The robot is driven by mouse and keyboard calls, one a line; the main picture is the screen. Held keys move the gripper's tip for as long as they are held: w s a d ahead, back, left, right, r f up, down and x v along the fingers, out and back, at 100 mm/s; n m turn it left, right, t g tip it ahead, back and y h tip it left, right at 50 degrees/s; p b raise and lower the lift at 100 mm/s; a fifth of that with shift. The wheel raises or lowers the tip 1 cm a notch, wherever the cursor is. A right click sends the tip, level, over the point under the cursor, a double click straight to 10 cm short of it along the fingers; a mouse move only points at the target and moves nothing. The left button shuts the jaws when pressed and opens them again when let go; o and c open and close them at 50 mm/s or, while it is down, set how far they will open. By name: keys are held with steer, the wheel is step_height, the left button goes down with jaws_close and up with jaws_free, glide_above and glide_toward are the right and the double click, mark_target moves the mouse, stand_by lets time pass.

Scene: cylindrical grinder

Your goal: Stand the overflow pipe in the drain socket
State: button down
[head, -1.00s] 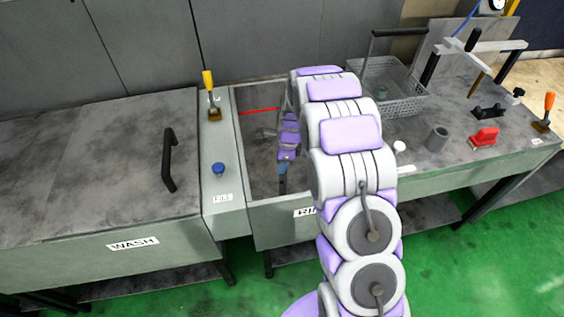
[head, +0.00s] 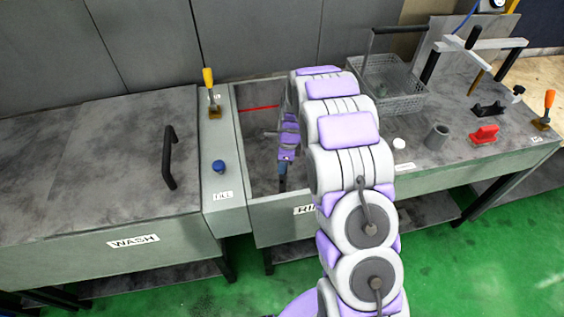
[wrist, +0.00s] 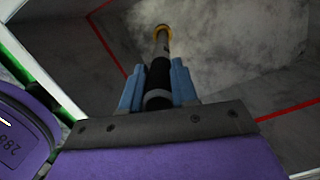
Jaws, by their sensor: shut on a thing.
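The overflow pipe (wrist: 161,48) has a black sleeve near my gripper and a bare metal length beyond it. My gripper (wrist: 157,78) has its two blue fingers shut around the black sleeve. In the wrist view the pipe's far end overlaps a yellow ring (wrist: 162,28), apparently the drain socket, on the tank floor. I cannot tell whether the end is inside the ring or just above it. In the head view my gripper (head: 284,165) is down inside the rinse tank (head: 262,155), partly hidden by the tank's front wall and my arm.
Red lines mark the tank's inner walls. The lidded wash tank (head: 110,165) stands at left, with a blue knob (head: 219,166) and a yellow-handled lever (head: 209,90) between. At right, the bench holds a wire basket (head: 400,105), a grey cup (head: 437,137) and a red item (head: 484,135).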

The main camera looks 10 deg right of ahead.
steer(key=shift+f, duration=0.55)
steer(key=shift+c, duration=1.5)
jaws_free()
steer(key=shift+r+p, duration=3.05)
steer(key=shift+r, duration=1.95)
